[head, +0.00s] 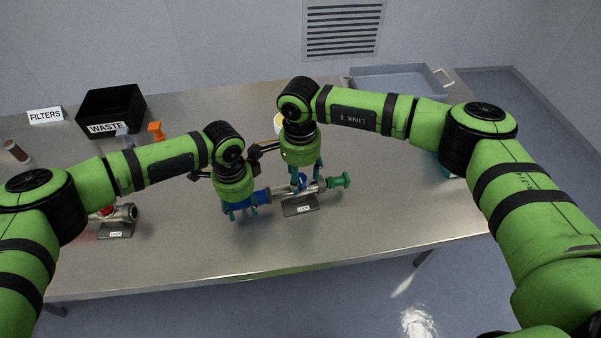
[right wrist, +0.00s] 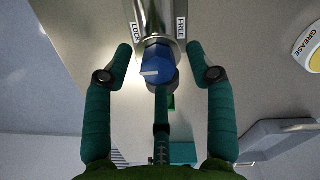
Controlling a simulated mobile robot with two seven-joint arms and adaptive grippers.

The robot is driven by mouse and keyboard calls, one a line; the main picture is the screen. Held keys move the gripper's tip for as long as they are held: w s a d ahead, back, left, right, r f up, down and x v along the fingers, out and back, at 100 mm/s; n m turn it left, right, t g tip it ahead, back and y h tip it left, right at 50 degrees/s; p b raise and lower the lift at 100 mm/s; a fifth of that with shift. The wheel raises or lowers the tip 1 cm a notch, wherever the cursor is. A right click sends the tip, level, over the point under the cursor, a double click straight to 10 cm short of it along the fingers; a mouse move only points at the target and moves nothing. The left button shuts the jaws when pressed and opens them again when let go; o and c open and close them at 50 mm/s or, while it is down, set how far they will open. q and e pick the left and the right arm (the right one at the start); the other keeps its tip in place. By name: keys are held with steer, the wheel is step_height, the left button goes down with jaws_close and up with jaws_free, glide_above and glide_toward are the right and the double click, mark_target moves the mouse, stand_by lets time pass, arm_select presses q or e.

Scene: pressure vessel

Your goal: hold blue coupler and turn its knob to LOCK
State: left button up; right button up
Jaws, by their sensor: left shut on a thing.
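The blue coupler (head: 264,197) lies across a silver fitting on a small stand (head: 300,207) at the middle of the table. My left gripper (head: 243,212) is shut on the coupler. The blue knob (right wrist: 157,64) shows in the right wrist view, with a white mark on its face, and also in the head view (head: 302,180). The LOCK label (right wrist: 137,32) is left of the knob and the FREE label (right wrist: 181,28) is right of it. My right gripper (right wrist: 160,65) is open, its fingers on both sides of the knob with gaps visible.
A green end piece (head: 340,181) sticks out right of the fitting. Another fitting with a red part (head: 120,213) stands at left. A black WASTE bin (head: 110,108), FILTERS sign (head: 45,115) and grey tray (head: 395,80) are at the back. The front table strip is clear.

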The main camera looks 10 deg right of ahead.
mark_target(300, 177)
arm_select(q)
steer(key=shift+f, duration=0.1)
arm_select(e)
step_height(300, 177, up, 12)
stand_by(0.5)
steer(key=shift+a, duration=0.1)
arm_select(q)
steer(key=o, duration=1.5)
steer(key=shift+o, duration=0.2)
step_height(300, 177, up, 12)
